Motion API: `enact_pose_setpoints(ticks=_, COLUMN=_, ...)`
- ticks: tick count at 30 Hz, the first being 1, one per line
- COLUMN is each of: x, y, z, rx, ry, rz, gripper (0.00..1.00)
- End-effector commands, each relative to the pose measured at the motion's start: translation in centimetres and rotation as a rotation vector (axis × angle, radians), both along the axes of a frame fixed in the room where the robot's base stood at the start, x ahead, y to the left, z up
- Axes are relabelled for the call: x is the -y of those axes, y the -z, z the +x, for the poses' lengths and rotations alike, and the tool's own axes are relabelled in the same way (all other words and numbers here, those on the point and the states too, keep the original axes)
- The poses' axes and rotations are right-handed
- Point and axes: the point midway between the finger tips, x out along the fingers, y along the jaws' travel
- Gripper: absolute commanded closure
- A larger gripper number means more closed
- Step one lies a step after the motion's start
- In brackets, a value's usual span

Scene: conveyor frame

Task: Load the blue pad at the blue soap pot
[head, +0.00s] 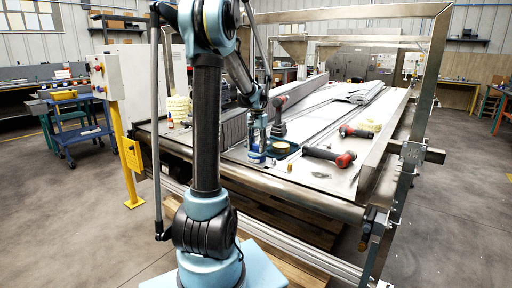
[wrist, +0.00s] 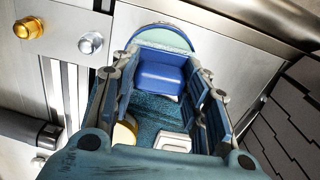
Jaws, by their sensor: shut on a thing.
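My gripper (wrist: 160,92) points down at the bench in the wrist view, its fingers on both sides of a blue block, which looks like the blue pad (wrist: 160,78). The blue soap pot (wrist: 165,38) looks to be the round pale-green surface with a blue rim just beyond the pad. The pad overlaps the pot's near side in this view; I cannot tell whether they touch. In the head view my gripper (head: 257,142) is low over the bench's near part, with blue at its tip; pad and pot are too small to separate there.
A dark teal tray (wrist: 148,128) lies below the fingers, with a yellowish round thing (wrist: 125,131) and a white block (wrist: 173,141). A drill (head: 279,118) stands behind, and another tool (head: 328,156) lies right. Metal frame posts (head: 425,85) rise at right. Bare bench shows at front right.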

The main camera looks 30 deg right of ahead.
Motion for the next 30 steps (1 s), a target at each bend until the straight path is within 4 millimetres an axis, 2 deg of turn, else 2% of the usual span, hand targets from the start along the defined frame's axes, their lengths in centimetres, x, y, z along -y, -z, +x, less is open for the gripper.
enact_pose_setpoints(ticks=30, x=0.0, y=-6.2, z=0.0, rx=0.000, ry=0.000, rz=0.000, gripper=0.77)
